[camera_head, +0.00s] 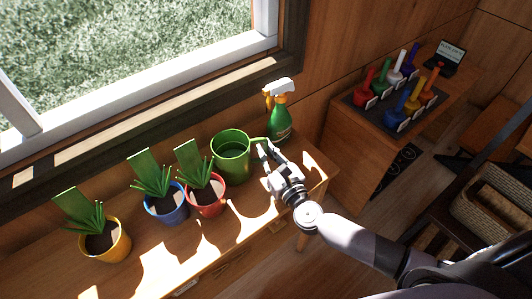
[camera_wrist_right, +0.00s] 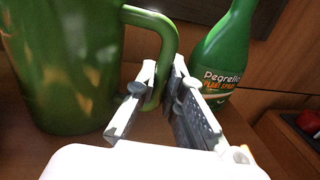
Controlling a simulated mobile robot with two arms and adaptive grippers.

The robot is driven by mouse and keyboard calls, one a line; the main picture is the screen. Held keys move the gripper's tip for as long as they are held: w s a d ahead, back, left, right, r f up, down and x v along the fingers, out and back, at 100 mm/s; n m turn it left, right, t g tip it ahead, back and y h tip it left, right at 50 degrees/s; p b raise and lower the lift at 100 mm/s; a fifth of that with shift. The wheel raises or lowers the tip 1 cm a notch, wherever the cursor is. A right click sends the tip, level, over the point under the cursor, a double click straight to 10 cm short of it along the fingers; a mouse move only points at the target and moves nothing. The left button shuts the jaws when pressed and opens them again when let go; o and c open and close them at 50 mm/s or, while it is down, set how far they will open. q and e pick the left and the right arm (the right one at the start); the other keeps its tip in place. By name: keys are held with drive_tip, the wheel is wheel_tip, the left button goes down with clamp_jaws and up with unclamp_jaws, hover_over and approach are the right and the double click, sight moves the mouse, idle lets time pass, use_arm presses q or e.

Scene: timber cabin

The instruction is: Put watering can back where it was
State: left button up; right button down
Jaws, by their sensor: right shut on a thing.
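The green watering can (camera_head: 231,158) stands upright on the wooden table, or very close above it; I cannot tell for sure. It is next to the red plant pot. My right gripper (camera_head: 266,153) is at the can's right side, with its fingers around the handle. In the right wrist view the can's body (camera_wrist_right: 62,70) fills the left side. Its handle (camera_wrist_right: 165,40) comes down between the fingers of my right gripper (camera_wrist_right: 160,100), which is shut on it. My left gripper is not in view.
A green spray bottle (camera_head: 279,118) stands just behind the can, close to the gripper. Potted plants in red (camera_head: 205,197), blue (camera_head: 165,208) and yellow (camera_head: 105,243) pots line the table to the left. A cabinet (camera_head: 362,130) with colourful items is at right.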

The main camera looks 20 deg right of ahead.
drive_tip(key=shift+r, duration=0.1)
drive_tip(key=c, duration=1.7)
unclamp_jaws()
drive_tip(key=shift+f, duration=0.2)
drive_tip(key=shift+r, duration=0.1)
drive_tip(key=shift+s+r, duration=0.15)
drive_tip(key=s, duration=0.3)
drive_tip(key=s+d+b, duration=0.1)
drive_tip(key=s, duration=0.6)
drive_tip(key=shift+s+d+f+b, duration=0.2)
drive_tip(key=shift+s+d+b, duration=0.1)
drive_tip(key=shift+s+d, duration=0.1)
drive_tip(key=shift+s+r, duration=0.1)
drive_tip(key=shift+s, duration=0.35)
